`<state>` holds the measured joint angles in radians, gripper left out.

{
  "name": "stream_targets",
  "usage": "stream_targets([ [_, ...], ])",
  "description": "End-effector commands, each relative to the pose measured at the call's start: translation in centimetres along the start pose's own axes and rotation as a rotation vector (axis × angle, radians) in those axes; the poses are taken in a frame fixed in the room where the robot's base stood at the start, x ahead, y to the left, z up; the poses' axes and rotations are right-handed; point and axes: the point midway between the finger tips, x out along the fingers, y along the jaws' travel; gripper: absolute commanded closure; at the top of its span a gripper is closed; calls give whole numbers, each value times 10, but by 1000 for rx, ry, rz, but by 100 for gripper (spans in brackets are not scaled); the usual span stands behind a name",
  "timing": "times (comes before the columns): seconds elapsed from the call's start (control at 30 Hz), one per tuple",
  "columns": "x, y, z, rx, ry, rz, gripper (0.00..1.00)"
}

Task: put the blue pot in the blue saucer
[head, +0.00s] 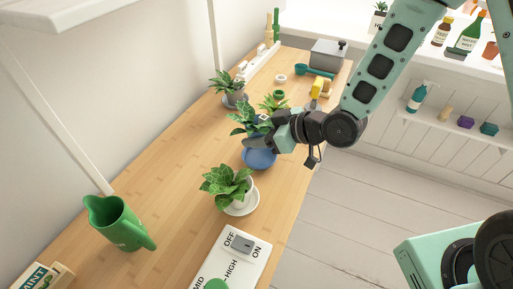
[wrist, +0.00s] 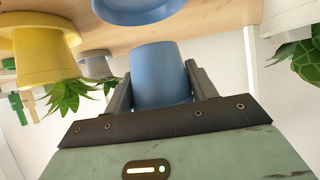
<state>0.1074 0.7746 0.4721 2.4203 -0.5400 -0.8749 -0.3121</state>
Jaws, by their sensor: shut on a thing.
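The blue pot (wrist: 160,75) is between the two fingers of my gripper (wrist: 160,88) in the wrist view, with the fingers against its sides. In the head view my gripper (head: 268,142) is above the desk and largely hides the pot; a leafy plant (head: 243,119) shows beside the fingers. The blue saucer (head: 259,159) lies on the desk just below the gripper. The saucer also shows in the upside-down wrist view (wrist: 138,10), with a gap between it and the pot's base, so the pot appears held above it.
A white pot (head: 241,197) with a plant stands on a white saucer nearer me. A grey-potted plant (head: 235,97), a yellow pot (head: 317,88) and a grey box (head: 327,56) stand farther back. A green jug (head: 118,224) and a switch board (head: 232,261) are in front.

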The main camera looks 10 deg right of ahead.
Motion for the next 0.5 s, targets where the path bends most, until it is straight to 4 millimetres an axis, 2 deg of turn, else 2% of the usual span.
stream_targets([
  [0.4, 23, 0, 41, 1, 1, 0, 72],
  [0.5, 25, 0, 45, 0, 1, 1, 72],
])
